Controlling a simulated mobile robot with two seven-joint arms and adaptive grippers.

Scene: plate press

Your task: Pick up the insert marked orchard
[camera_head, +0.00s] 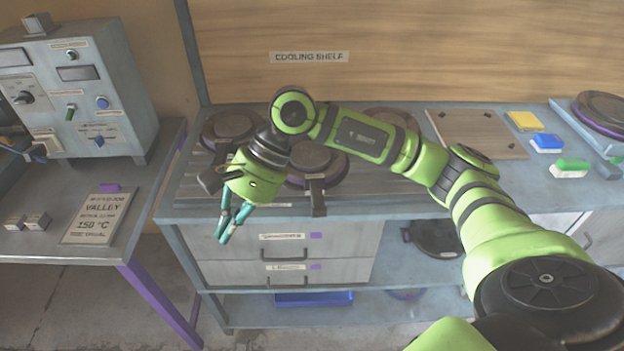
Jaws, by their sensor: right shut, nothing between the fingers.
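My right arm reaches in from the right. Its green gripper (229,228) with teal fingers points down in front of the counter, with its fingers together and nothing between them. I cannot read the word orchard anywhere, so I cannot tell which thing is that insert. Dark round plates with handles lie on the slatted counter: one at the left (222,127), one in the middle (312,160) just right of the gripper, and one (392,117) behind my arm. Two small grey blocks lie on the left table, a left one (14,223) and a right one (38,221). My left gripper is out of view.
A control box (125,95) and a placard reading VALLEY, 150 °C (98,217) are on the left table. Labelled drawers (335,240) are below the counter. A dark pan (437,237) and a blue tray (313,298) are on lower shelves. Coloured blocks (525,122) sit at right.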

